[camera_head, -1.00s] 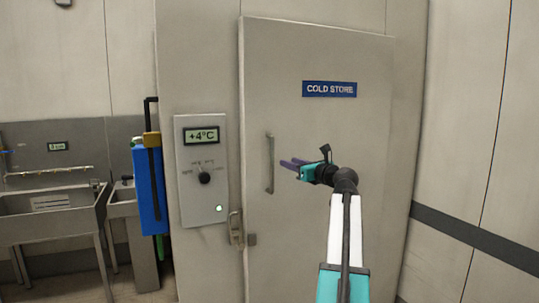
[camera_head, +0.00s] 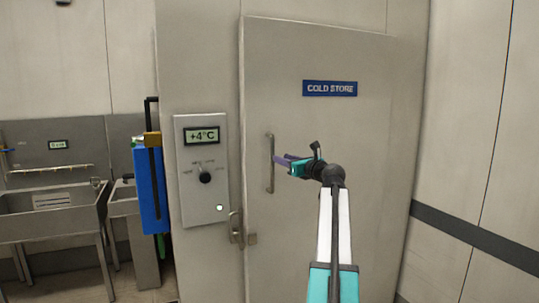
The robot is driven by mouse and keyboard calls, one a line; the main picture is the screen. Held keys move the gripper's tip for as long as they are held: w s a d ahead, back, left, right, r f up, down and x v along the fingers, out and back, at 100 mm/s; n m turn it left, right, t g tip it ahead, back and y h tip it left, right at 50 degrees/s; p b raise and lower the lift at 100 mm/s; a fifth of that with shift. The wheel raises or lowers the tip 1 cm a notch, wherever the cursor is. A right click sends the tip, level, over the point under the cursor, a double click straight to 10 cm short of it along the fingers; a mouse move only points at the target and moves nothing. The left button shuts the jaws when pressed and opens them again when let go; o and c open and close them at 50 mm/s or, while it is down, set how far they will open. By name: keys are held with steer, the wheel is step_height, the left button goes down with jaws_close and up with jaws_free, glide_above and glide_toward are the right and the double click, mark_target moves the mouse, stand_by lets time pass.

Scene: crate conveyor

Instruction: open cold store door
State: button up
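The cold store door (camera_head: 330,210) is a large grey panel with a blue "COLD STORE" sign (camera_head: 330,88) near its top. It looks shut in its frame. A vertical bar handle (camera_head: 270,150) is on its left side, with a latch (camera_head: 236,228) lower down at the left edge. My gripper (camera_head: 278,160) points left at the handle, at about its mid-height.
A control panel (camera_head: 203,195) with a "+4°C" display and a knob is left of the door. A blue tank-like object (camera_head: 150,185) hangs further left, next to steel sinks (camera_head: 50,220). A wall with a dark stripe (camera_head: 470,237) stands at the right.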

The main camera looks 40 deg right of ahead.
steer(key=w+d+p, duration=0.1)
steer(key=w+p, duration=0.1)
steer(key=w, duration=0.6)
steer(key=shift+w+d, duration=0.25)
steer(key=shift+d, duration=0.1)
steer(key=shift+c, duration=0.4)
jaws_close()
